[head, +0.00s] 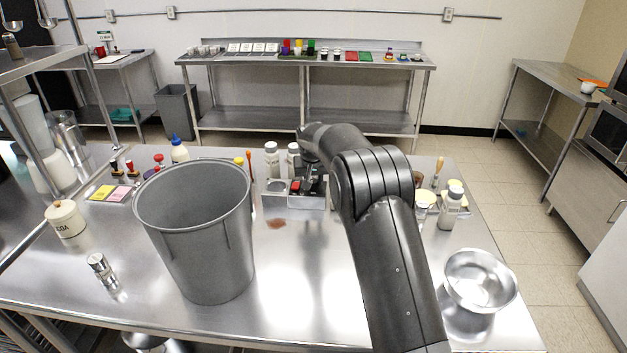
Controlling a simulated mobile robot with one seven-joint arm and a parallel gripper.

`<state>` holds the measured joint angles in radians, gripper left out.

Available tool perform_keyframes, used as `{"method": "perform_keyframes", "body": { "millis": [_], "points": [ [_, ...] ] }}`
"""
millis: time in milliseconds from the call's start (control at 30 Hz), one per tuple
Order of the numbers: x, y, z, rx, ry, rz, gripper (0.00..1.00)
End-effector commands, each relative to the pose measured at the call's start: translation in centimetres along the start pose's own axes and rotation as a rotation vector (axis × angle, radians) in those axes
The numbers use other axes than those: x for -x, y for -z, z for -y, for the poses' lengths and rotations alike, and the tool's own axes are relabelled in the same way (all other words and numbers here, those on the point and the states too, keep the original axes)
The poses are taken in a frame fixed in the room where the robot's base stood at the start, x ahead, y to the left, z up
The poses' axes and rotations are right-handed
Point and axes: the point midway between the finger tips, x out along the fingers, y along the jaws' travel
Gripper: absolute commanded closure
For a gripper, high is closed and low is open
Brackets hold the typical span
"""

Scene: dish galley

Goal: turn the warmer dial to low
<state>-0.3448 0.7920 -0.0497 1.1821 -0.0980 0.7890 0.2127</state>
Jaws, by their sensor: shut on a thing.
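The warmer looks like a low steel box (279,200) on the steel table, with a small red part (295,186) on its top. My gripper (312,176) reaches down over the right part of this box. It is small and dark in the head view, and my arm comes up from the lower right and hides part of the area. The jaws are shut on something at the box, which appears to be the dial. The dial itself is hidden by the fingers, so its setting cannot be read.
A large grey bin (200,240) stands left of the box. White-capped shakers (272,160) stand just behind it. A steel bowl (480,280) sits at the right front, and a shaker (450,208) stands right of my arm. A brown stain (276,224) lies before the box.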

Motion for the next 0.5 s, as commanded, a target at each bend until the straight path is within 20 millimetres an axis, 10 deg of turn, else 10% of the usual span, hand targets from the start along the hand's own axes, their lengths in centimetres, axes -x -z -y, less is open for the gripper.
{"method": "perform_keyframes", "body": {
  "millis": [167, 200, 500],
  "points": [
    [-0.01, 0.01, -0.02, 0.001, 0.0, 0.0, 0.96],
    [-0.01, 0.01, -0.03, 0.001, 0.0, 0.0, 0.7],
    [-0.01, 0.0, -0.01, 0.001, 0.0, 0.0, 0.51]
  ]
}}
